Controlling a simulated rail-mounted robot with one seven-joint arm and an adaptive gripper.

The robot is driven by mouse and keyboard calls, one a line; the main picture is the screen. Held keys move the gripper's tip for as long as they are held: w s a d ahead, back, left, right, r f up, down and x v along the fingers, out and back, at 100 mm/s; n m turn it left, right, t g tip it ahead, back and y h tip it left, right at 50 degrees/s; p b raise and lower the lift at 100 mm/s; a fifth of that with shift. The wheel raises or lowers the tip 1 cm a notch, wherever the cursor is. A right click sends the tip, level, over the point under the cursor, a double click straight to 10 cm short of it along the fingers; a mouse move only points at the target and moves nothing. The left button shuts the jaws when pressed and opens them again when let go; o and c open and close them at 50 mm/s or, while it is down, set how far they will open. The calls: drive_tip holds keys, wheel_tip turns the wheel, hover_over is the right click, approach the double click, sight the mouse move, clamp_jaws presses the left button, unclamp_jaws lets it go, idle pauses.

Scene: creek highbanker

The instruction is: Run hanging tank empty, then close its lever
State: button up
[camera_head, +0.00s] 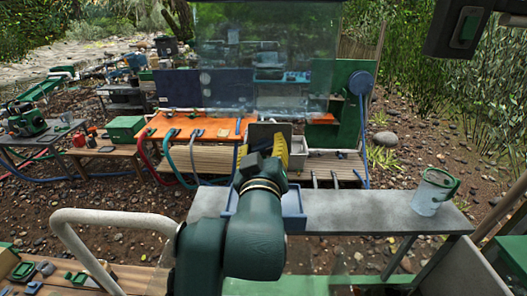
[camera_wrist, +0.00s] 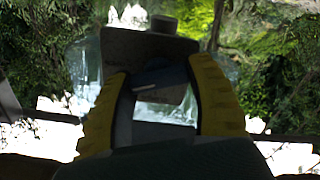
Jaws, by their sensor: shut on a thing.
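A large, clear hanging tank (camera_head: 225,45) fills the top middle of the head view, beyond my arm. Its water level is hard to tell through the see-through wall. My gripper (camera_head: 270,148) is below the tank and has yellow fingers. In the wrist view, the fingers (camera_wrist: 160,88) are shut on a pale grey piece (camera_wrist: 150,45), with a darker block showing between them. The piece also shows in the head view as a grey plate (camera_head: 265,131). I cannot tell whether it is the tank's lever. No other lever is clear, and my arm hides part of this area.
A grey bench (camera_head: 345,215) crosses in front, with a blue tray (camera_head: 292,222) partly behind my arm and a clear bucket (camera_head: 432,192) with a green handle at right. An orange table (camera_head: 195,127) with hoses stands behind left. A blue round reel (camera_head: 361,83) is at right.

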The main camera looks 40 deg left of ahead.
drive_tip(key=n+b, duration=0.2)
drive_tip(key=n, duration=0.4)
drive_tip(key=shift+a+f, duration=0.1)
drive_tip(key=shift+f, duration=0.05)
drive_tip(key=n+b, duration=0.1)
drive_tip(key=n, duration=0.3)
drive_tip(key=shift+n+b, duration=0.3)
drive_tip(key=shift+b, duration=0.05)
drive_tip(key=shift+n+b, duration=0.3)
drive_tip(key=shift+n, duration=0.9)
drive_tip(key=o, duration=1.2)
drive_tip(key=v, duration=1.2)
